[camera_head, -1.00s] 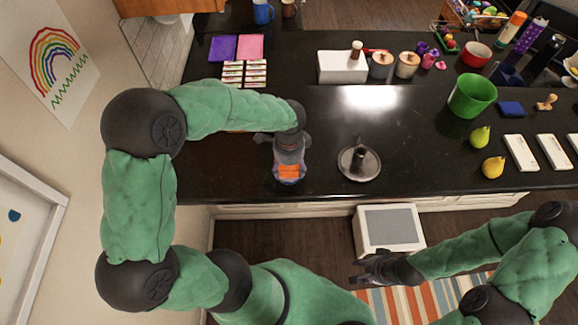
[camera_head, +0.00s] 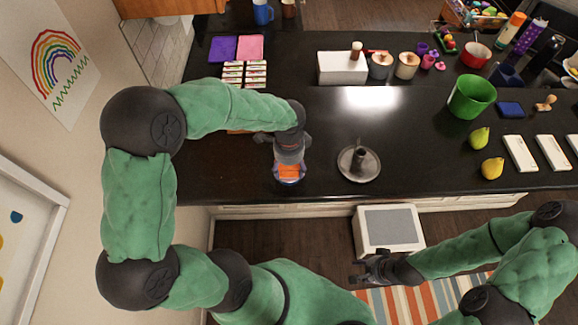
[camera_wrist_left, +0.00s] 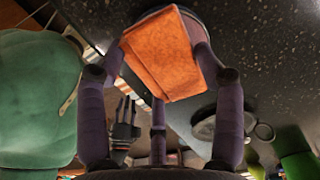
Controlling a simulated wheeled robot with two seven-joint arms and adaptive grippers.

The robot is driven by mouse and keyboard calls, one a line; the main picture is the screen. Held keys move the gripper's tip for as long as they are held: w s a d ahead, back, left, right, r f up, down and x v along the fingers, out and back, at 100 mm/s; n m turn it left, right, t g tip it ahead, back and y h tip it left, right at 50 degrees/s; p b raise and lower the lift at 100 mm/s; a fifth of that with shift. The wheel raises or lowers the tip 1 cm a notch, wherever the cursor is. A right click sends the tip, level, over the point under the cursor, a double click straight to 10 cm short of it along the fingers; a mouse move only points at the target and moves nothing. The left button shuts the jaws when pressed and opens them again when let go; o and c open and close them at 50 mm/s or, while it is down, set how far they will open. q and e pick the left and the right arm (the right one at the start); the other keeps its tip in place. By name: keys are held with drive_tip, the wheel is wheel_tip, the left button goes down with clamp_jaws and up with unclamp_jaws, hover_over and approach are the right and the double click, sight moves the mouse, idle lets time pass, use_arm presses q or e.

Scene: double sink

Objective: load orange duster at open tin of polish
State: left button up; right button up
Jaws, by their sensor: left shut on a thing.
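The orange duster (camera_head: 288,171) is between the fingers of my left gripper (camera_head: 287,163), near the counter's front edge. In the left wrist view the duster (camera_wrist_left: 162,55) is a flat orange block, and my left gripper (camera_wrist_left: 160,75) is shut on it. A round rim, probably the open tin of polish (camera_wrist_left: 207,22), shows partly behind the duster. A pale rim also shows just below the duster in the head view. The duster hides most of it, so I cannot tell whether they touch. My right gripper (camera_head: 362,270) is empty and looks open, out in front of the counter.
A grey round dish with a dark upright piece (camera_head: 359,163) stands close to the right of my left gripper. The dark counter (camera_head: 420,150) is clear between.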

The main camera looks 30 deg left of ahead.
sight(289, 169)
use_arm(q)
drive_tip(key=shift+r+p, duration=2.2)
drive_tip(key=shift+r, duration=0.95)
